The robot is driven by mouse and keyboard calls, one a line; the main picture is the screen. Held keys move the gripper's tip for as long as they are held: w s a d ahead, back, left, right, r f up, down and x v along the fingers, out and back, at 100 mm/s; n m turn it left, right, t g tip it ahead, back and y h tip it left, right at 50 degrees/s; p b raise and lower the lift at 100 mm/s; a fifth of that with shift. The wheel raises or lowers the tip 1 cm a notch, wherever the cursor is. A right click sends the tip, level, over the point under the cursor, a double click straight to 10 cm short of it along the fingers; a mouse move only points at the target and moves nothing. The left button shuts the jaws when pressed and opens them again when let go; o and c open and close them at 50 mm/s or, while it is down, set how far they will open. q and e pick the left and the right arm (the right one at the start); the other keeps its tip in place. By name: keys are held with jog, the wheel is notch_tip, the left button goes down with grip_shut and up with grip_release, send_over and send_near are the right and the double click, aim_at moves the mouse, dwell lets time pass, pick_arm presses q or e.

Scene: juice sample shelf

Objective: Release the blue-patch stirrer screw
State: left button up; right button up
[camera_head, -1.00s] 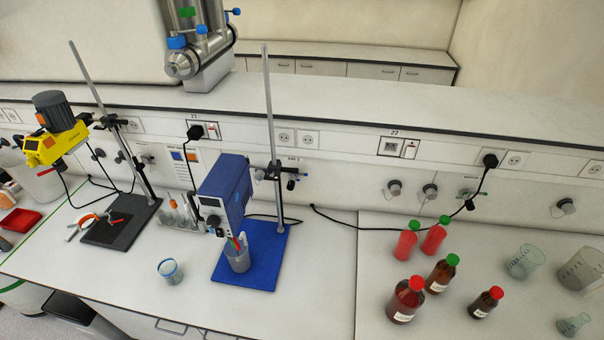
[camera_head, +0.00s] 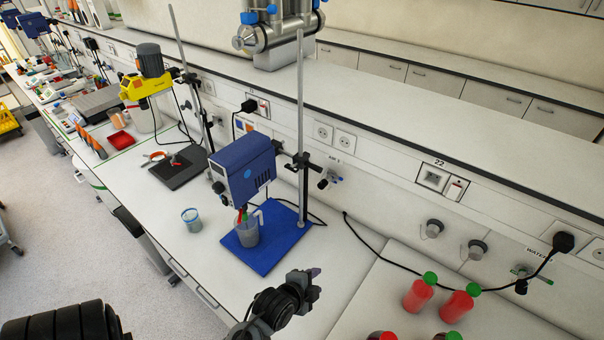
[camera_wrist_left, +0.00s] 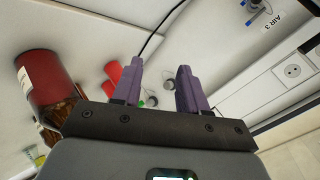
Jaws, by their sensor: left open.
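The blue stirrer (camera_head: 243,168) hangs on an upright rod (camera_head: 301,100) on a blue base plate (camera_head: 266,245). A dark clamp (camera_head: 303,162) joins it to the rod; its screw is too small to make out clearly. A beaker (camera_head: 247,230) stands below the stirrer. My left gripper (camera_head: 310,279) is in front and to the right of the base plate, apart from the stirrer and clamp. In the left wrist view its purple fingers (camera_wrist_left: 158,75) are apart with nothing between them. My right gripper is out of view.
A yellow stirrer (camera_head: 147,86) stands farther left, above a dark plate (camera_head: 180,166). A small beaker (camera_head: 191,220) stands on the bench. Red bottles (camera_head: 418,293) with green caps stand at lower right. A black cable (camera_head: 370,251) runs across the bench.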

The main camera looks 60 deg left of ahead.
pick_arm(q)
jog(key=w+a+f+m+t+y+b, duration=0.1)
jog(key=w+a+t+y+b, duration=0.1)
jog(key=w+a+y+b, duration=0.6)
jog(key=n+g+y+b, duration=0.7)
jog(key=n+g+b, duration=0.25)
jog(key=b, duration=0.65)
send_near(291, 167)
jog(key=a, duration=0.1)
jog(key=shift+w+a+f+m+g, duration=0.2)
jog(key=shift+w+a+m+g, duration=0.05)
jog(key=shift+a+g, duration=0.1)
jog(key=a, duration=0.6)
jog(key=w+a, duration=0.1)
jog(key=a, duration=0.3)
jog(key=shift+c, duration=0.2)
grip_shut()
